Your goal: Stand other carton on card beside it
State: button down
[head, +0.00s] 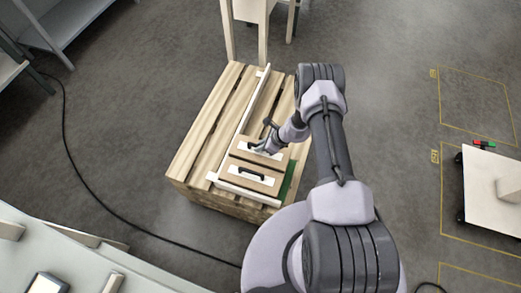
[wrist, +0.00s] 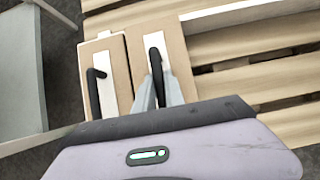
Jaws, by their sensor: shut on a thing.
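Two brown cartons with white tops and black handles sit side by side on the slatted wooden pallet. The near carton (head: 262,187) is by the pallet's front edge; it also shows at the left in the wrist view (wrist: 118,48). The far carton (head: 240,153) is right behind it and shows in the wrist view (wrist: 176,52). My gripper (head: 263,147) is shut on the far carton's handle (wrist: 155,68). A green card (head: 287,182) shows along the cartons' right side, partly hidden by them and my arm. I cannot tell whether the held carton is lifted.
A pale rail (head: 256,98) runs along the cartons' left side and another (head: 247,193) along the front. Bare slats of the pallet (head: 213,119) lie left of the long rail. A white-topped cart (head: 490,175) stands at the far right.

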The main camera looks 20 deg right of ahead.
jog(key=shift+f, duration=0.9)
jog(key=shift+r, duration=0.1)
jog(key=c, duration=1.4)
grip_release()
